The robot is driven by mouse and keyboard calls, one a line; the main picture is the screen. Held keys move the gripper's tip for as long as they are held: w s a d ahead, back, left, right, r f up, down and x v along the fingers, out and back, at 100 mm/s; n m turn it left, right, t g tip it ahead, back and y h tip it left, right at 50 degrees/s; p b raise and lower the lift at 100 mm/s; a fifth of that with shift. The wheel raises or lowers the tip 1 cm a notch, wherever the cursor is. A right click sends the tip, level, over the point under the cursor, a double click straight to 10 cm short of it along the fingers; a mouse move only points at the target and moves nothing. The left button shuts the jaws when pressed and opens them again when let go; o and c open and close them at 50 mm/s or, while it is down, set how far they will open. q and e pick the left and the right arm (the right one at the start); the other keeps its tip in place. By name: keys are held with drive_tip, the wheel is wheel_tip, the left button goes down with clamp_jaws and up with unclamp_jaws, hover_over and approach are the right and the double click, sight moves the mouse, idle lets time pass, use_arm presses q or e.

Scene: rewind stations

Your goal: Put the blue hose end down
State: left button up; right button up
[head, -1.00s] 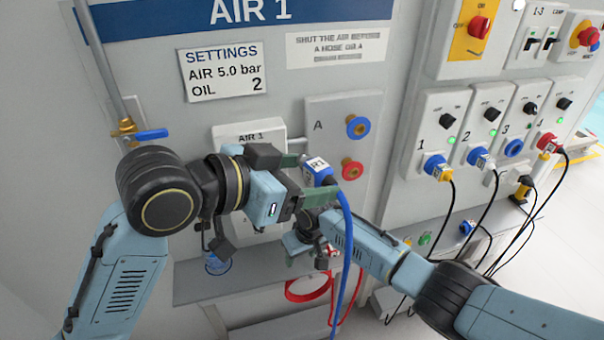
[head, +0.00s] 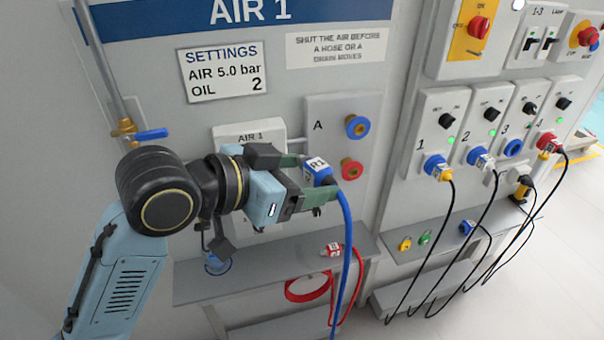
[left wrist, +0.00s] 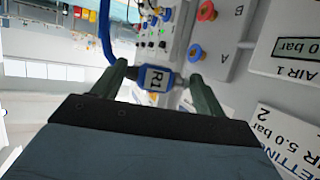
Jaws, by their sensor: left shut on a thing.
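The blue hose end (head: 318,172) carries a white label reading R1. My left gripper (head: 312,182) is shut on it and holds it in the air in front of panel A, left of the blue and red ports. The blue hose (head: 346,260) hangs down from it past the shelf. In the left wrist view the hose end (left wrist: 155,79) sits between the two green fingers of the left gripper (left wrist: 158,84). My right gripper is out of view.
The grey shelf (head: 215,290) below holds a red hose end (head: 331,250), with its red hose (head: 308,292) hanging off the front. Panel A has a blue port (head: 357,127) and a red port (head: 351,169).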

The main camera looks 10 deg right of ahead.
use_arm(q)
drive_tip(key=w+a+f+n+t+y, duration=0.1)
drive_tip(key=a+f+n+t+y, duration=0.3)
drive_tip(key=a, duration=1)
drive_tip(key=w+a+f+n+t+y, duration=0.1)
drive_tip(key=a+f+n+t+y, duration=0.2)
drive_tip(key=a+f+n+y, duration=0.5)
drive_tip(key=a+f+n, duration=0.1)
drive_tip(key=a, duration=0.5)
drive_tip(key=shift+a+t, duration=0.2)
drive_tip(key=shift+t, duration=0.2)
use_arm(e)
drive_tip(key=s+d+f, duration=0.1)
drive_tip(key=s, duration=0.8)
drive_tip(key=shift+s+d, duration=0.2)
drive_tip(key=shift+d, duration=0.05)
use_arm(q)
drive_tip(key=shift+w+d+r, duration=0.1)
drive_tip(key=shift+r, duration=0.05)
